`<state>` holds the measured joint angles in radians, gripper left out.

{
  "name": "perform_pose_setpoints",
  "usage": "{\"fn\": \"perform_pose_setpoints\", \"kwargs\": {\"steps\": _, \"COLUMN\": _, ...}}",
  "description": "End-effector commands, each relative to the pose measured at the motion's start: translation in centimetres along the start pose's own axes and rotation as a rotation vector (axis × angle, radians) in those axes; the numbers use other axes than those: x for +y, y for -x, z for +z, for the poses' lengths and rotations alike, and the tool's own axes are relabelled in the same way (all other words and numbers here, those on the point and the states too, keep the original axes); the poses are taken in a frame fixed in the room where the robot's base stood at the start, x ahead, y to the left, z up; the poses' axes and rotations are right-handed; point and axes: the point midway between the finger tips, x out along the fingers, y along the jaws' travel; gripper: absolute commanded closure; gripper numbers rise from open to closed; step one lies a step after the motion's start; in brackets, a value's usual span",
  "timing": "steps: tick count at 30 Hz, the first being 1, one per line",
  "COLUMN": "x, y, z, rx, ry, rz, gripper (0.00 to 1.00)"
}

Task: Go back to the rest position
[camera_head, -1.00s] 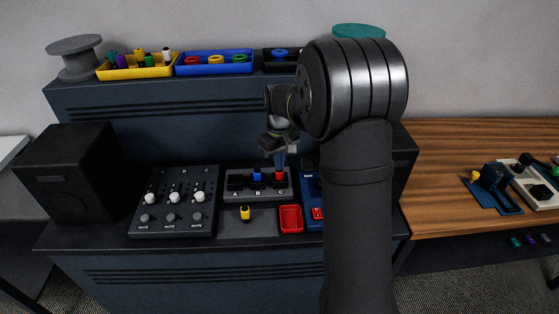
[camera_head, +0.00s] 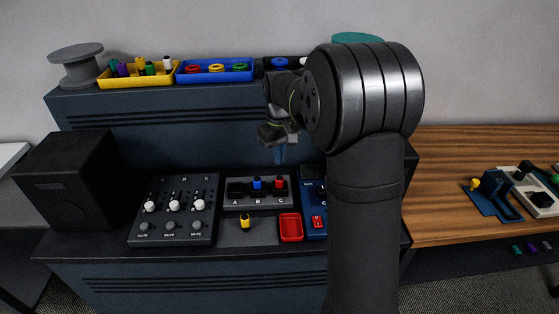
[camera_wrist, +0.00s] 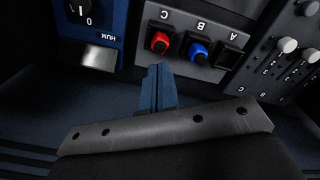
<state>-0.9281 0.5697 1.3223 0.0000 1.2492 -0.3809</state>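My gripper (camera_head: 280,158) hangs above and behind the socket block in the head view. In the wrist view its two blue fingers (camera_wrist: 157,88) lie together with nothing between them. The grey socket block (camera_head: 243,203) has slots A, B and C. A red plug (camera_head: 279,182) stands in slot C and a blue plug (camera_head: 257,183) in slot B; slot A looks empty. The red plug (camera_wrist: 160,42) and blue plug (camera_wrist: 198,52) also show in the wrist view, apart from my fingertips.
A yellow plug (camera_head: 245,222) and a red tray (camera_head: 291,228) lie in front of the block. A slider panel (camera_head: 190,232) is at left, a blue switch box (camera_head: 313,197) at right. Yellow (camera_head: 140,82) and blue (camera_head: 215,77) trays stand on the back shelf.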

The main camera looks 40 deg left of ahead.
Motion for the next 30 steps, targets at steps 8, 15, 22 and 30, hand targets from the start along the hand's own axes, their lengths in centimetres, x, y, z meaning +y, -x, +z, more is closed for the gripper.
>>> {"fn": "perform_pose_setpoints", "kwargs": {"steps": 8, "x": 0.0, "y": 1.4, "z": 0.0, "rx": 0.0, "ry": 0.0, "rz": 0.0, "gripper": 1.0}}
{"fn": "perform_pose_setpoints", "kwargs": {"steps": 15, "x": 0.0, "y": 1.5, "z": 0.0, "rx": 0.0, "ry": 0.0, "rz": 0.0, "gripper": 1.0}}
{"fn": "perform_pose_setpoints", "kwargs": {"steps": 22, "x": 0.0, "y": 0.3, "z": 0.1, "rx": -0.004, "ry": 0.0, "rz": -0.001, "gripper": 1.0}}
{"fn": "perform_pose_setpoints", "kwargs": {"steps": 30, "x": 0.0, "y": -3.6, "z": 0.1, "rx": -0.003, "ry": 0.0, "rz": -0.001, "gripper": 1.0}}
